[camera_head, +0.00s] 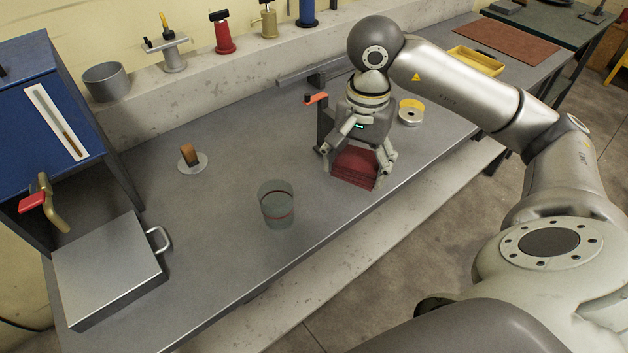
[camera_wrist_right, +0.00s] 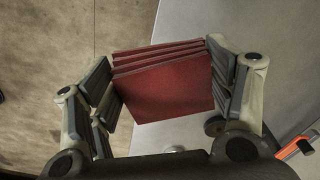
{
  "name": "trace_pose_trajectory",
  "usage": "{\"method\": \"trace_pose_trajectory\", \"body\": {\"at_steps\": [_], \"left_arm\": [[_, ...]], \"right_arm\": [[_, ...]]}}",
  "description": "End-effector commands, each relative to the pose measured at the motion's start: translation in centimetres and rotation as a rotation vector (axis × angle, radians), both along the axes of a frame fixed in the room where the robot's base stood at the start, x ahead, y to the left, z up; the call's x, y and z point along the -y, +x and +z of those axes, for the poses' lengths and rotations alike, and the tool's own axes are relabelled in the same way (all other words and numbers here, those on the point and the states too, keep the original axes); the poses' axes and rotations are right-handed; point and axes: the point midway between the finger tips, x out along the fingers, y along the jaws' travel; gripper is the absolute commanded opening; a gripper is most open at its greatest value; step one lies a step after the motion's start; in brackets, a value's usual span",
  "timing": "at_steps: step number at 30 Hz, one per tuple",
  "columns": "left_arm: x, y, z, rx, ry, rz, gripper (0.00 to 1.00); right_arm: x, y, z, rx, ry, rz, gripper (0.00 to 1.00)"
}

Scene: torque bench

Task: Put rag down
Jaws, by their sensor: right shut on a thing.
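The rag (camera_head: 355,167) is dark red and looks like a folded stack of layers. My right gripper (camera_head: 358,165) is shut on it, with a finger on each side, near the front edge of the grey bench. In the right wrist view the rag (camera_wrist_right: 165,85) sits between the two finger pads of the gripper (camera_wrist_right: 165,95), its layers showing at the top. I cannot tell whether its underside touches the bench. My left gripper is not in view.
A glass jar (camera_head: 277,204) stands left of the rag. A brush-like block on a round dish (camera_head: 191,160), a metal case (camera_head: 108,268) and a yellow-topped roll (camera_head: 411,111) are on the bench (camera_head: 225,235). An orange-handled vise-like tool (camera_head: 322,110) stands close behind the gripper.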

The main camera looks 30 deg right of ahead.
Motion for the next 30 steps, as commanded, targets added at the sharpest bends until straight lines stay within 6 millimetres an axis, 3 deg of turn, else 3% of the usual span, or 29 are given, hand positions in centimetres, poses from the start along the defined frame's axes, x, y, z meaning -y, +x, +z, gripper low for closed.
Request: {"method": "trace_pose_trajectory", "body": {"at_steps": [6,14,19,30], "left_arm": [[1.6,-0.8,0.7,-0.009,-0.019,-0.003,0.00],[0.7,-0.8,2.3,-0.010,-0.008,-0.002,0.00],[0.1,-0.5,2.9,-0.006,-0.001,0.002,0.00],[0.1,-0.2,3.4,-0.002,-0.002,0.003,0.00]], "right_arm": [[0.4,2.7,-0.8,-0.002,0.003,-0.057,0.56],[0.0,8.7,-3.4,-0.001,0.003,-0.054,0.56],[-0.1,11.4,-6.8,-0.004,0.001,-0.054,0.56],[-0.2,14.0,-10.0,-0.001,-0.002,-0.051,0.56]]}}
